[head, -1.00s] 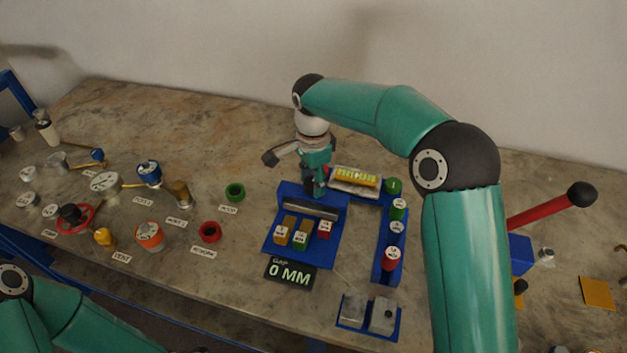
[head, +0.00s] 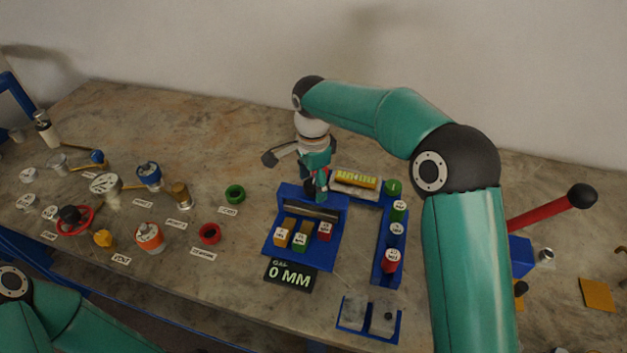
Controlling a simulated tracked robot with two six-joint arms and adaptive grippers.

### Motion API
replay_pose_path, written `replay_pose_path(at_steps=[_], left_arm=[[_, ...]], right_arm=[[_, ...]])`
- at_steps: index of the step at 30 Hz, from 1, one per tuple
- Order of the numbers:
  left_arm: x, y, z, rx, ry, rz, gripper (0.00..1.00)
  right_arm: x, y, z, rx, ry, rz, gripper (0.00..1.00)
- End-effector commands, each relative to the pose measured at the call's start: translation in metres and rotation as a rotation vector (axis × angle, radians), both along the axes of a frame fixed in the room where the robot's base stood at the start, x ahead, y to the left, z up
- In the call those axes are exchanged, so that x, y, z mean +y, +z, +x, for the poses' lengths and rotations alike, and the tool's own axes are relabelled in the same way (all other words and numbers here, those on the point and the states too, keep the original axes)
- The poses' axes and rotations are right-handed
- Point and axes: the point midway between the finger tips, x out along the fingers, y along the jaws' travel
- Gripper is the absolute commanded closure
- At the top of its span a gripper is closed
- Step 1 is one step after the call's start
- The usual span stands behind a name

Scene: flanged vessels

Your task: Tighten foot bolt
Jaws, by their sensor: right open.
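A blue fixture (head: 305,255) stands mid-bench with a metal bar (head: 312,208) across it and small yellow, green and red labelled blocks in front. A black display (head: 291,275) before it reads "0 MM". My right gripper (head: 318,192) points down at the back edge of this fixture, over the bar's far side. It is open; its fingertips are small and partly hidden, and I cannot make out a foot bolt there. My left arm shows at the lower left, but its gripper is out of view.
Labelled caps (head: 397,228) line a blue rack at right of the fixture, with a yellow level (head: 355,180) behind. Grey blocks sit in a blue tray (head: 352,328) in front. Valves, gauges and rings, including a red ring (head: 209,233), crowd the left. A red lever (head: 545,209) rises at right.

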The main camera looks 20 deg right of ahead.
Motion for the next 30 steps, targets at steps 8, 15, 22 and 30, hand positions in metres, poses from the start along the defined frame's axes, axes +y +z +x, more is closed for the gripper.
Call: replay_pose_path(at_steps=[8, 15, 22, 30], left_arm=[[0.0, 0.001, 0.0, 0.0, 0.0, 0.0, 0.6], [0.0, 0.0, 0.0, 0.0, 0.0, 0.0, 0.6], [0.0, 0.0, 0.0, 0.0, 0.0, 0.0, 0.6], [0.0, 0.0, 0.0, 0.0, 0.0, 0.0, 0.6]], right_arm=[[0.0, 0.019, 0.001, -0.003, 0.001, 0.001, 0.3], [0.0, 0.065, 0.001, -0.005, 0.0, 0.001, 0.3], [0.0, 0.104, 0.001, -0.003, 0.0, 0.001, 0.3], [0.0, 0.119, 0.0, 0.001, 0.0, 0.0, 0.3]])
